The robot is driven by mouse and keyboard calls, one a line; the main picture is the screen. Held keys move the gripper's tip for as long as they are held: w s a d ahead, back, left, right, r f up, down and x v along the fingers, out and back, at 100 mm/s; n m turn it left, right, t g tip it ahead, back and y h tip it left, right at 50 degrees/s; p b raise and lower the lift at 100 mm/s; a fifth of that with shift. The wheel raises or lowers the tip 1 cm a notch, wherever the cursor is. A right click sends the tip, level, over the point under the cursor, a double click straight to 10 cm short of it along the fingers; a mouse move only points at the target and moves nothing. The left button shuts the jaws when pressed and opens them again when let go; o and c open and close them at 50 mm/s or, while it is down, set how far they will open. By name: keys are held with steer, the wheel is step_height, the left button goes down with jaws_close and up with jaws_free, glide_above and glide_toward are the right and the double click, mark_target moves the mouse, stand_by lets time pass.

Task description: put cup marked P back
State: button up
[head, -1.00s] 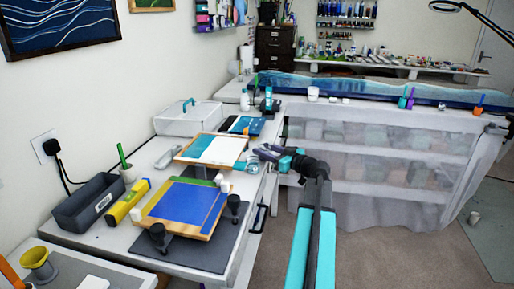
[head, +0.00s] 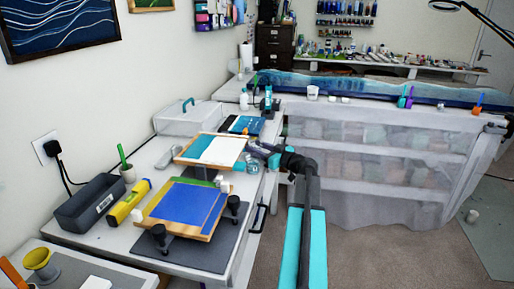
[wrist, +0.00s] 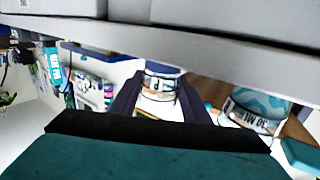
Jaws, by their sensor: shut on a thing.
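The cup marked P (wrist: 161,84) is a small clear cup with dark markings, seen between the two dark fingers of my gripper (wrist: 160,98) in the wrist view. My gripper is shut on it. In the head view my gripper (head: 258,150) is over the right edge of the white workbench, beside the blue-and-white panel (head: 212,149). The held cup is hard to make out there. Another clear cup (wrist: 254,110), with dark print and blue content, is at the right in the wrist view, apart from the fingers.
A blue panel (head: 185,208) rests on stands at the front of the workbench (head: 130,235). A long table with a blue river-like slab (head: 350,88) runs behind.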

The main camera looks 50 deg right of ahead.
steer(key=shift+f+b, duration=0.15)
steer(key=shift+b, duration=0.2)
steer(key=o, duration=1.1)
steer(key=shift+c, duration=0.2)
steer(key=shift+r+p, duration=0.25)
steer(key=shift+p, duration=0.15)
steer(key=shift+s+f, duration=0.1)
steer(key=shift+s, duration=0.25)
steer(key=s+b, duration=0.2)
steer(key=s, duration=0.9)
steer(key=shift+s+d+r, duration=0.2)
steer(key=shift+r, duration=0.1)
